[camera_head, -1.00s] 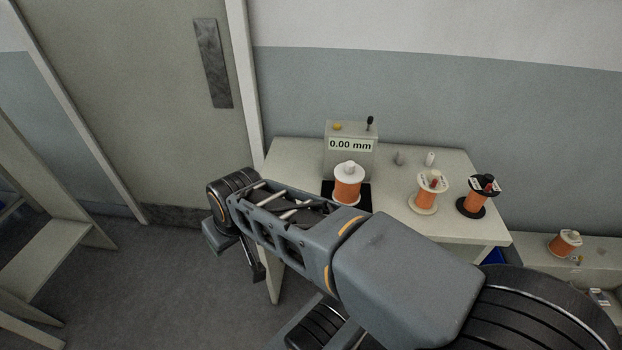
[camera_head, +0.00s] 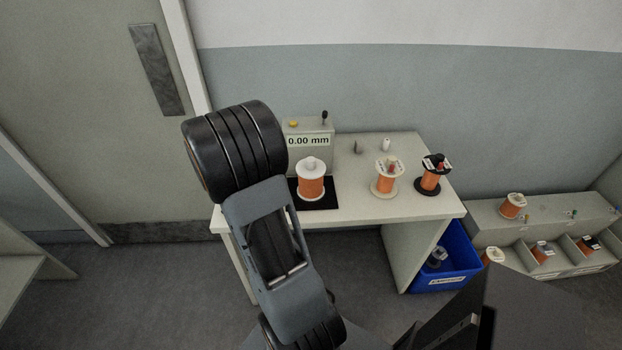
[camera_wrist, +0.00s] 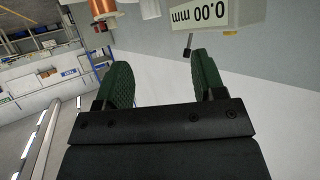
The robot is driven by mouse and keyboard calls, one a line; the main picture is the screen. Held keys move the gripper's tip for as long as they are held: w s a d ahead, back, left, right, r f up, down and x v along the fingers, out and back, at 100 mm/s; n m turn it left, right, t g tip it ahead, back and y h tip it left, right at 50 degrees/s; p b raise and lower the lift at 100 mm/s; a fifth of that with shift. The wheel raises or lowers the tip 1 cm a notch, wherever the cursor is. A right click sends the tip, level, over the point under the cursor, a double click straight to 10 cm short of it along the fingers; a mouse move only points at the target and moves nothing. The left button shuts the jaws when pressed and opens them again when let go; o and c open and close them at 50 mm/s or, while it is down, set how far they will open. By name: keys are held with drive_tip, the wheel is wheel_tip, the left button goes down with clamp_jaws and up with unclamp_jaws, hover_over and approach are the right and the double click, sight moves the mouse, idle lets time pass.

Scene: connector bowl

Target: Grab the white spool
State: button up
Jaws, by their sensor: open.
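The white spool (camera_head: 311,187), wound with orange wire, stands upright on a black pad (camera_head: 322,203) in front of the gauge reading 0.00 mm. My gripper (camera_wrist: 163,80) shows in the wrist view with two green, ridged fingers apart and nothing between them. That view is upside down, with an orange-wound spool (camera_wrist: 103,12) cut off at the top edge; I cannot tell which spool it is. The gripper itself does not show in the head view, where my arm rises just left of the white spool.
The gauge (camera_head: 308,152) stands behind the white spool. A cream spool (camera_head: 385,180) and a black-flanged spool (camera_head: 430,180) stand to its right on the table (camera_head: 345,216). A blue bin (camera_head: 455,252) and a low rack (camera_head: 490,235) are farther right.

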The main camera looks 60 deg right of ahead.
approach(309, 159)
drive_tip(key=d+f, duration=0.1)
drive_tip(key=s+d+f, duration=0.1)
drive_tip(key=d, duration=0.1)
drive_tip(key=shift+f+g, duration=0.15)
drive_tip(key=shift+g, duration=0.25)
drive_tip(key=shift+x, duration=3)
clamp_jaws()
drive_tip(key=shift+w+d+r, duration=0.1)
drive_tip(key=shift+r, duration=0.15)
